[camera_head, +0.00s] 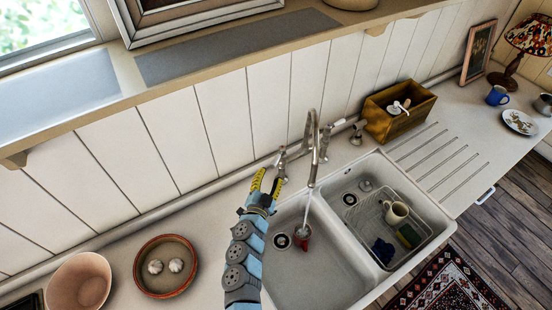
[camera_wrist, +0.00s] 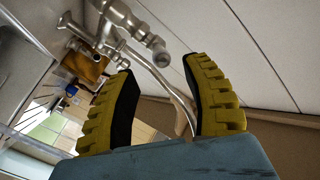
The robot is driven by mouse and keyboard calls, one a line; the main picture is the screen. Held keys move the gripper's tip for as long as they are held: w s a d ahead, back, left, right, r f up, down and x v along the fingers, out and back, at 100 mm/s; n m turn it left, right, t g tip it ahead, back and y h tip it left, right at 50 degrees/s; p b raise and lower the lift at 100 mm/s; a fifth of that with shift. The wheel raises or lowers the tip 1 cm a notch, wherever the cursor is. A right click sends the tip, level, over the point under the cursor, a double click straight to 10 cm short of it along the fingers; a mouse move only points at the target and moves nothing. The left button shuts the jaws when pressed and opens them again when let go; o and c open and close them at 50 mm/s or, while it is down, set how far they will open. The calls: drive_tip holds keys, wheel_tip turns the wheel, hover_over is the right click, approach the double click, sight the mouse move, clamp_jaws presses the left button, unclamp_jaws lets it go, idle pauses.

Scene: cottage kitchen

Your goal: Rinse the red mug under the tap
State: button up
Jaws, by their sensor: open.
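The red mug (camera_head: 301,238) stands in the left sink basin (camera_head: 325,265), under the spout of the metal tap (camera_head: 312,150). A pale, thin stream of water (camera_head: 306,212) runs from the spout down to the mug. My gripper (camera_head: 268,181) is open and empty above the back left of the sink, close to the tap's left handle (camera_head: 282,164). In the wrist view, my gripper's two yellow fingers (camera_wrist: 162,66) are spread apart, with metal tap parts (camera_wrist: 150,42) just beyond their tips. I cannot tell whether a finger touches the handle.
The right basin holds a wire rack (camera_head: 418,228) with a cream mug (camera_head: 396,211). A wooden box (camera_head: 399,112) stands behind it. A red-rimmed dish (camera_head: 146,287) and a pink bowl (camera_head: 79,284) stand on the counter at left. A shelf (camera_head: 235,45) runs above.

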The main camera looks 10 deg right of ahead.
sight(278, 155)
drive_tip(key=shift+b+x, duration=0.3)
drive_tip(key=shift+x, duration=3.8)
drive_tip(key=shift+s, duration=0.1)
clamp_jaws()
